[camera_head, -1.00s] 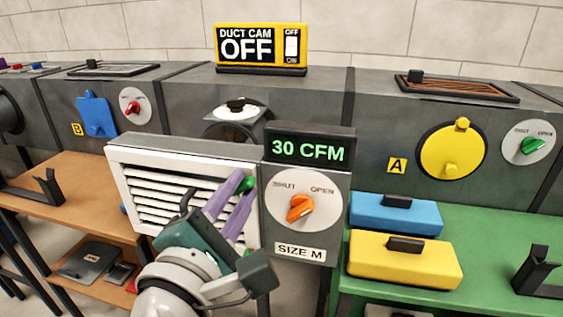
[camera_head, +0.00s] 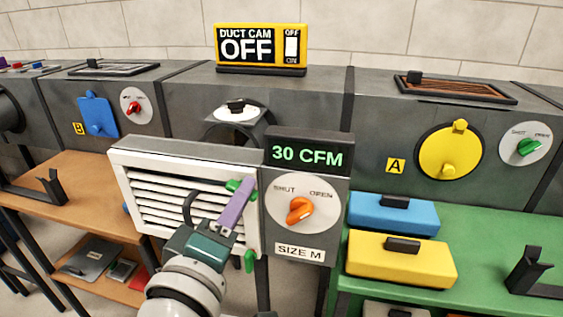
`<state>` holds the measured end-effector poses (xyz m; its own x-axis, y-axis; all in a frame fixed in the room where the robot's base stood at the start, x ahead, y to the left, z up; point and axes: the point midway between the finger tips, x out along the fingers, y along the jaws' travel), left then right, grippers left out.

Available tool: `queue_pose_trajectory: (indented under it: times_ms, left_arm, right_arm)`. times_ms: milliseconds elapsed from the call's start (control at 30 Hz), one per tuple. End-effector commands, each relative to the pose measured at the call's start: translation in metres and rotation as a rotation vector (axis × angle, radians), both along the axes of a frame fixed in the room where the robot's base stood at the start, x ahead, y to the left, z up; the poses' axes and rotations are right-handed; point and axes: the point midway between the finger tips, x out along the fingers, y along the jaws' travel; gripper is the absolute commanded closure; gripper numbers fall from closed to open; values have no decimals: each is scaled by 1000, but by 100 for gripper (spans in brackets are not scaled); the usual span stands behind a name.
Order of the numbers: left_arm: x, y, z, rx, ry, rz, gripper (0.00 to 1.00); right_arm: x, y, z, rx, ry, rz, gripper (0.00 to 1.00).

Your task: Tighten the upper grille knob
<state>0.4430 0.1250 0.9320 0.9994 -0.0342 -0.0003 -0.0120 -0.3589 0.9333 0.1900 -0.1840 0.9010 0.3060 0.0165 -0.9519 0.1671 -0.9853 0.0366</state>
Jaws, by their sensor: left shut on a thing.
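The white louvred grille (camera_head: 150,157) stands upright in the middle of the view, with green knobs at its right side. The upper grille knob (camera_head: 233,185) is partly hidden behind the purple fingers of my left gripper (camera_head: 240,194), which are shut on it. The fingers show nearly edge-on, one behind the other. The lower grille knob (camera_head: 249,262) shows clear of the gripper, near the grille's lower right corner. My right gripper is not in view.
Right of the grille is a dial panel with an orange knob (camera_head: 299,211) under a "30 CFM" display (camera_head: 307,156). Blue (camera_head: 390,213) and yellow (camera_head: 400,262) boxes sit on the green table (camera_head: 480,235). A "DUCT CAM OFF" sign (camera_head: 261,46) stands on the duct.

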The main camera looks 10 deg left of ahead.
Motion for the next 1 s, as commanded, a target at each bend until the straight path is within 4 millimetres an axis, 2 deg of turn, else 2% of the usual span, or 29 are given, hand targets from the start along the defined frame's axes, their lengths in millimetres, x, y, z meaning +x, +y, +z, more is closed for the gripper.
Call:
queue_pose_trajectory:
  times_ms: [1000]
  left_arm:
    - [0,3,-2,929,-31,1,100]
  right_arm:
    - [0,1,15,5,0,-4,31]
